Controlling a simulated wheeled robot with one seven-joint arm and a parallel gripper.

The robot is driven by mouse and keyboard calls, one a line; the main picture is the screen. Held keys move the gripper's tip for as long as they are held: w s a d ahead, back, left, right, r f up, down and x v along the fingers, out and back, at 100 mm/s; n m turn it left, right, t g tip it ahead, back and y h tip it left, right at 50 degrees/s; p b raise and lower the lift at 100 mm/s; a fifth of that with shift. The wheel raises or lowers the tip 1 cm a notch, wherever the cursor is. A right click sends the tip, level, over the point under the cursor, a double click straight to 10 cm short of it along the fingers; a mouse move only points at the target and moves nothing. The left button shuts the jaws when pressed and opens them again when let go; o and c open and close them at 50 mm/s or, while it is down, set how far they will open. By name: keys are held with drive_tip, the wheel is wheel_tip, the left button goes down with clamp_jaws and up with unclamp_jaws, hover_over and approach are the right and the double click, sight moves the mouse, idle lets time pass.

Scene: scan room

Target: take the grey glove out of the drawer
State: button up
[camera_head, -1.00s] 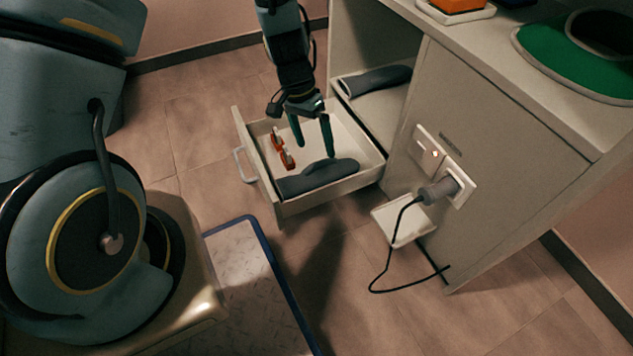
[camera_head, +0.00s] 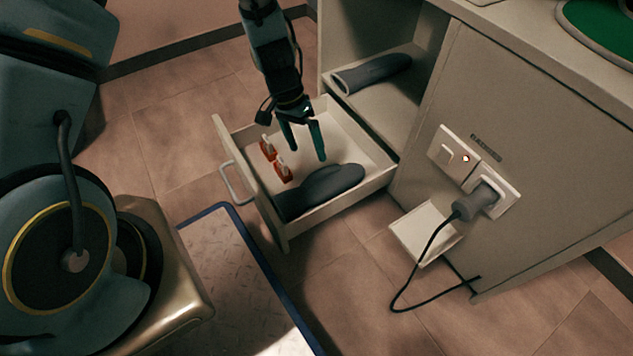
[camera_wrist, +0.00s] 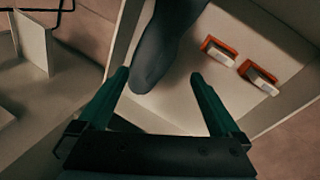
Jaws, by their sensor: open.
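The grey glove (camera_head: 322,188) lies in the open drawer (camera_head: 375,182), along the side nearest the camera. My gripper (camera_head: 305,155) is over the drawer with its green fingers pointing down, open and empty. In the head view the fingertips are just above and behind the glove in the picture. In the wrist view the glove (camera_wrist: 158,50) shows at the top, its rounded end ahead of and between the open fingers (camera_wrist: 158,78). I cannot tell the exact height of the fingertips above it.
Two orange-and-white items (camera_head: 268,148) lie in the drawer near its handle (camera_head: 232,185). Another dark grey glove-like item (camera_head: 372,73) lies on the open shelf above. A plugged-in cable (camera_head: 425,262) hangs at the cabinet's side, near a small white tray (camera_head: 425,228).

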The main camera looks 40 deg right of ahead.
drive_tip(key=b, duration=0.3)
hover_over(316, 177)
drive_tip(key=w, duration=0.1)
drive_tip(key=f, duration=0.5)
drive_tip(key=shift+w+a+f, duration=0.1)
drive_tip(key=shift+a+f, duration=0.1)
drive_tip(key=shift+a, duration=0.1)
drive_tip(key=b+x, duration=0.3)
drive_tip(key=x, duration=0.2)
drive_tip(key=shift+w+d, duration=0.15)
drive_tip(key=shift+c, duration=0.2)
clamp_jaws()
